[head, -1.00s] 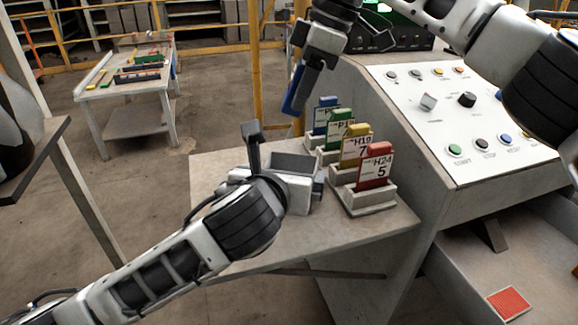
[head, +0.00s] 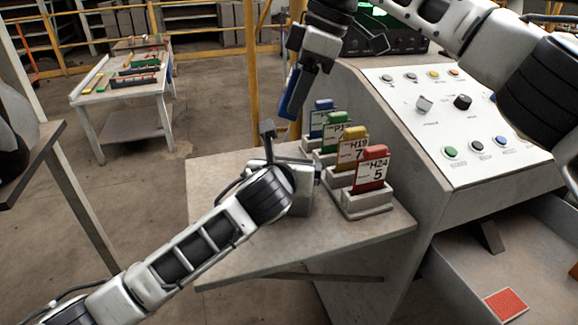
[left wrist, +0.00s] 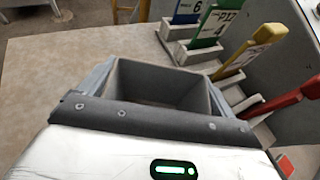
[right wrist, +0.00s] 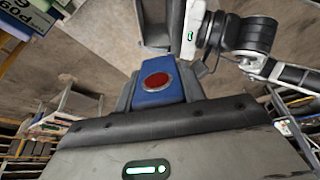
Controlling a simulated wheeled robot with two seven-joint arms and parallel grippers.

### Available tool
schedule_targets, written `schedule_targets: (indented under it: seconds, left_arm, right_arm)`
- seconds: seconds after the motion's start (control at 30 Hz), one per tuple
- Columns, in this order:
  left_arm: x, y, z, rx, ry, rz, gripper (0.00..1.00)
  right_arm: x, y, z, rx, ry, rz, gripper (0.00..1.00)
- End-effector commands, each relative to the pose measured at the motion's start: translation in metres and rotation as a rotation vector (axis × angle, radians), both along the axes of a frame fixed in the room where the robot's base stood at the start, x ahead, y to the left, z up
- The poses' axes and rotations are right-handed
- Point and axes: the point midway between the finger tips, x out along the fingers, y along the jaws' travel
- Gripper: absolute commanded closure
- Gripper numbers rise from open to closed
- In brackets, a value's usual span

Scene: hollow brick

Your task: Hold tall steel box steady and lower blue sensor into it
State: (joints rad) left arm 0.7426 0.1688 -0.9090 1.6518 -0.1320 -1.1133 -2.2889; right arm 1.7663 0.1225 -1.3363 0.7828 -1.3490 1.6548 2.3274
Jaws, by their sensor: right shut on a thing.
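The steel box (left wrist: 168,82) is an open-topped grey box on the bench; in the left wrist view I look down into its mouth. My left gripper (left wrist: 155,95) has a finger on either side of the box. I cannot tell whether both press on its walls. In the head view the left gripper (head: 294,172) largely hides the box. My right gripper (head: 297,88) is shut on the blue sensor (head: 288,104) and holds it in the air above and behind the box. In the right wrist view the sensor (right wrist: 168,96) shows a red round button.
Red (head: 374,168), yellow (head: 353,145), green and blue tagged pieces stand in grey holders just right of the box. A sloped control panel (head: 400,95) rises behind them. The bench (head: 225,190) is clear at the left of the box.

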Motion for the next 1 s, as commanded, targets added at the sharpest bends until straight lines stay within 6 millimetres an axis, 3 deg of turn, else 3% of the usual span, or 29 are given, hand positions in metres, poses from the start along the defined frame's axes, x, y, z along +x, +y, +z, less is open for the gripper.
schedule_targets:
  seconds: [0.03, 0.1, 0.33, 0.63, 1.0]
  left_arm:
    - [0.0, 0.0, 0.0, 0.0, 0.0, 0.0, 0.31]
    - [0.0, 0.0, 0.0, 0.0, 0.0, 0.0, 0.43]
    - [0.0, 0.0, 0.0, 0.0, 0.0, 0.0, 0.43]
    - [0.0, 0.0, 0.0, 0.0, 0.0, 0.0, 0.43]
    - [0.0, 0.0, 0.0, 0.0, 0.0, 0.0, 0.43]
  right_arm:
    - [0.0, 0.0, 0.0, 0.001, 0.0, 0.0, 0.85]
    - [0.0, 0.0, 0.0, 0.001, 0.0, 0.0, 0.85]
    - [0.0, 0.003, -0.005, -0.024, 0.001, 0.077, 0.85]
    - [0.002, 0.011, -0.028, -0.136, -0.025, 0.456, 0.85]
    - [0.003, 0.014, -0.04, -0.207, -0.071, 0.723, 0.85]
